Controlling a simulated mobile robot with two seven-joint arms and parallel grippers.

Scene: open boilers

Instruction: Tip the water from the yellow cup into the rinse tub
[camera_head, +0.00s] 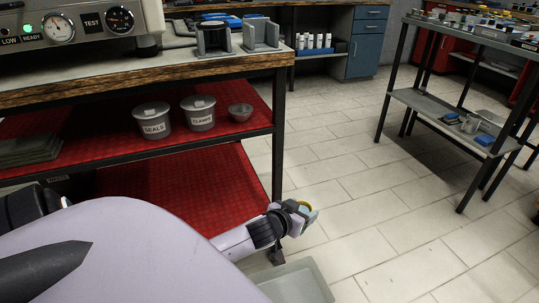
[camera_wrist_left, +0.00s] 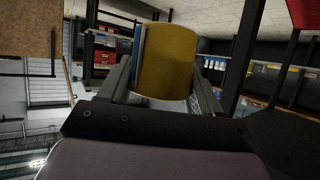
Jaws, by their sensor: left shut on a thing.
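My left gripper (camera_head: 301,216) reaches out low beside the workbench's front leg and is shut on the yellow cup. In the head view only a small part of the cup's yellow rim (camera_head: 304,204) shows between the fingers, with a pale bluish patch inside it. In the left wrist view the yellow cup (camera_wrist_left: 168,62) sits between both fingers. I cannot tell how far it is tilted, and no falling water shows. A grey-green tub (camera_head: 296,284), likely the rinse tub, shows partly at the bottom edge, below the gripper in the picture. My right gripper is not in view.
The workbench (camera_head: 170,80) stands at left, its red shelf holding a SEALS pot (camera_head: 153,122), a CLAMPS pot (camera_head: 199,115) and a small bowl (camera_head: 240,112). A metal table (camera_head: 470,38) stands at right. The tiled floor (camera_head: 370,200) between them is clear.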

